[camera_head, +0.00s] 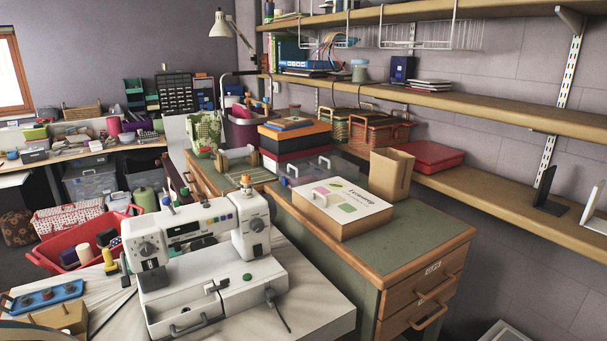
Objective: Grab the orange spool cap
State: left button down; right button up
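A small orange piece (246,180) sits on top of the right end of the white sewing machine (212,265), above its right-hand column. It looks like the orange spool cap, but it is too small to make out its exact shape. The machine stands on a pale cloth-covered table (325,305). Neither of my grippers is in view.
A green-topped drawer cabinet (410,235) stands right behind the machine, with a white-lidded box (340,207) and a brown paper bag (391,174) on it. Left of the machine are a red basket (52,258), a yellow spool (109,260) and a blue tray (45,296).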

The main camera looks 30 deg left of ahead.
aim_at(245, 177)
jog(key=u, duration=1.35)
